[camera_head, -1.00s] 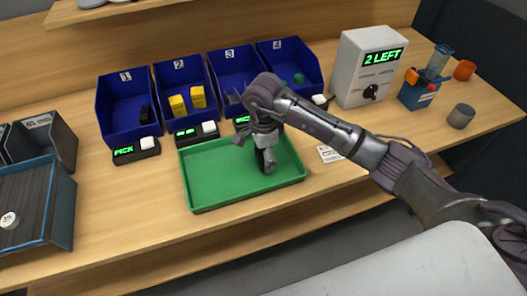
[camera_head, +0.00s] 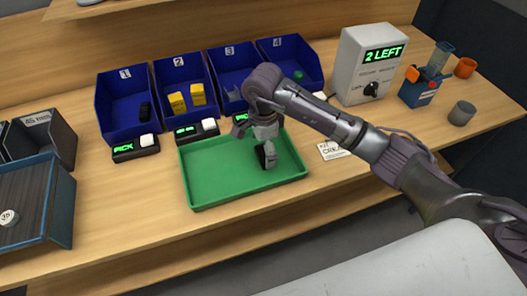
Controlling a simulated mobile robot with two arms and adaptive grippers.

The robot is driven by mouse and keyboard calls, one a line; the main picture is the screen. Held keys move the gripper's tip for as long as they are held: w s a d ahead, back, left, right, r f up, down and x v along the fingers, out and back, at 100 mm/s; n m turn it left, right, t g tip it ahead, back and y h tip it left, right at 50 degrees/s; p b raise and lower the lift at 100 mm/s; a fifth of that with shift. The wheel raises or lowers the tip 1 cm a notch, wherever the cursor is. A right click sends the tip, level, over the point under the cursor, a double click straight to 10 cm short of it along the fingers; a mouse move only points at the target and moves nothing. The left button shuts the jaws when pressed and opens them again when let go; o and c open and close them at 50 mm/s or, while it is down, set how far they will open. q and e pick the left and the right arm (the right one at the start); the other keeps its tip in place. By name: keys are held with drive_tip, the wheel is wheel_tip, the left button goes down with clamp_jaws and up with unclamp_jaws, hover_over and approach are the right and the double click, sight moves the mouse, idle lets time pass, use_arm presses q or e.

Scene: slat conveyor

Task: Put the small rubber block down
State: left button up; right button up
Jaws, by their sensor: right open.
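My right gripper (camera_head: 266,155) points down over the green tray (camera_head: 208,187), low and close to its floor, and is open. A dark patch shows at its fingertips; I cannot tell whether it is a small rubber block or a finger pad. The part of the tray behind the gripper is hidden. My left gripper is not in view.
Bin 2 (camera_head: 166,76) holds yellow blocks (camera_head: 178,103); bin 4 (camera_head: 309,69) holds a green piece. A white box reading "2 LEFT" (camera_head: 357,75) stands at the right. The tray's left half is clear. A white card (camera_head: 331,150) lies right of the tray.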

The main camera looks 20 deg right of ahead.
sight(264, 154)
wheel_tip(264, 154, up, 10)
drive_tip(key=b, duration=0.2)
drive_tip(key=shift+r, duration=0.25)
drive_tip(key=shift+s+f, duration=0.1)
